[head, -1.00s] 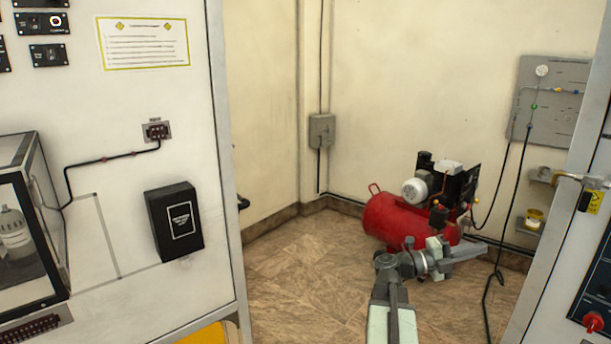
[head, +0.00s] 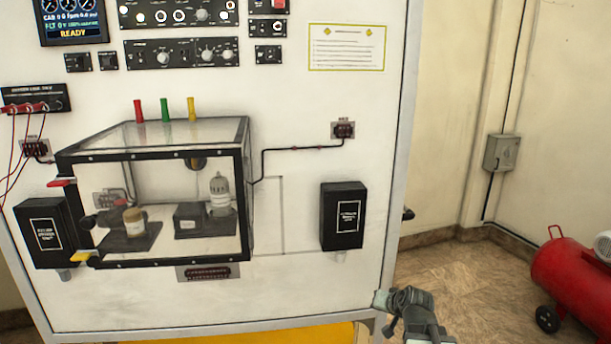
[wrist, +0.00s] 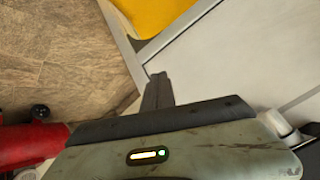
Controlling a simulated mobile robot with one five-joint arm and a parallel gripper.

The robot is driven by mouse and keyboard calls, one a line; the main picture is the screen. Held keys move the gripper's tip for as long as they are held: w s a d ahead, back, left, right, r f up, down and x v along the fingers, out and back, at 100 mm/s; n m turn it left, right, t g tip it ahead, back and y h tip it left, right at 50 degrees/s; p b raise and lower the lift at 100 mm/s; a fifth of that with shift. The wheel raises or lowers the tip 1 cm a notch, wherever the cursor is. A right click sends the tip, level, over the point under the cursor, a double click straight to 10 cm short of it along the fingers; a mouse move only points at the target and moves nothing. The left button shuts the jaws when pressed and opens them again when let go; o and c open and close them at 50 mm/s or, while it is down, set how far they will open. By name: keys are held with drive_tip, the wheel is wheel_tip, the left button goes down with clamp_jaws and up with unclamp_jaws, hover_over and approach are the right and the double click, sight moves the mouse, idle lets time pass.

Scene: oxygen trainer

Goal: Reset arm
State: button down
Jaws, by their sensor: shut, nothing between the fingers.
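My gripper (wrist: 158,82) shows in the wrist view with its dark fingers together and nothing between them. It points toward the grey frame edge at the foot of the white panel, with the tiled floor to its left.
The white trainer panel (head: 290,290) carries a clear box (head: 243,200) and a black box (head: 342,215). A yellow surface (head: 290,335) lies below it. A red compressor (head: 570,280) stands at right; the floor (head: 460,275) between is clear.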

drive_tip(key=s+a+f+n+g, duration=0.1)
drive_tip(key=s+a+f+g, duration=0.15)
drive_tip(key=s, duration=0.25)
drive_tip(key=s+a+f+n+g+h, duration=0.1)
drive_tip(key=s+a+f+g, duration=0.15)
drive_tip(key=s, duration=0.25)
drive_tip(key=s+a+f+n+g, duration=0.1)
drive_tip(key=s+a+f+g, duration=0.15)
drive_tip(key=s, duration=0.25)
wheel_tip(320, 180, up, 16)
drive_tip(key=s+g+p, duration=0.1)
drive_tip(key=p, duration=1.4)
drive_tip(key=shift+s+n, duration=0.25)
drive_tip(key=shift+n, duration=0.05)
drive_tip(key=shift+d, duration=0.1)
drive_tip(key=shift+s, duration=0.1)
